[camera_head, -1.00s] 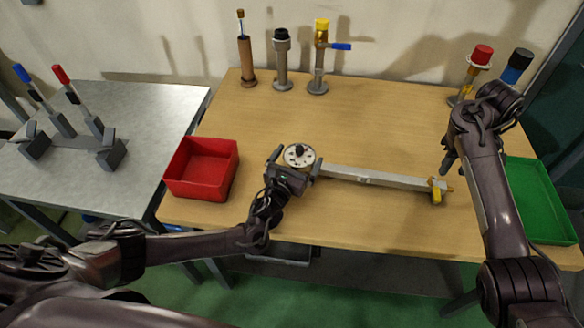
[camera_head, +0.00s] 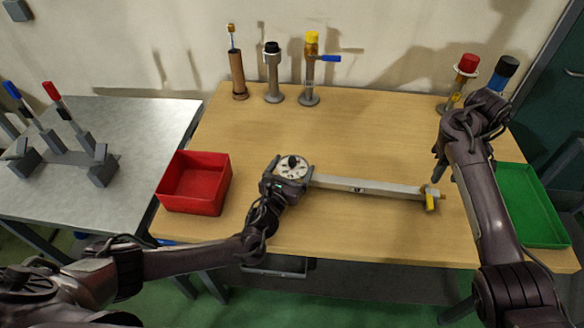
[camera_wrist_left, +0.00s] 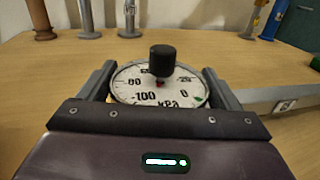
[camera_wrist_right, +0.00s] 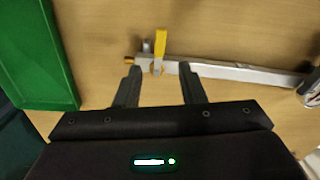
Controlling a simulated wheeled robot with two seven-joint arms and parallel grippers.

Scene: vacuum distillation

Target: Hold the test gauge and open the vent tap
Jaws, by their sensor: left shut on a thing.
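The test gauge (camera_head: 293,166) has a round white dial marked in kPa and a black knob on top. It lies at the left end of a grey metal bar (camera_head: 365,186) on the wooden table. My left gripper (camera_wrist_left: 158,85) is shut on the gauge, with one finger on each side of the dial. The vent tap, with a yellow lever (camera_head: 430,201), is at the bar's right end. It also shows in the right wrist view (camera_wrist_right: 160,42). My right gripper (camera_wrist_right: 160,70) is open and empty, close to the tap with its fingers pointing towards it.
A red tray (camera_head: 195,184) stands left of the gauge, and a green tray (camera_head: 531,205) lies at the right edge. Several upright fittings, including a yellow-capped one (camera_head: 311,70), stand along the back.

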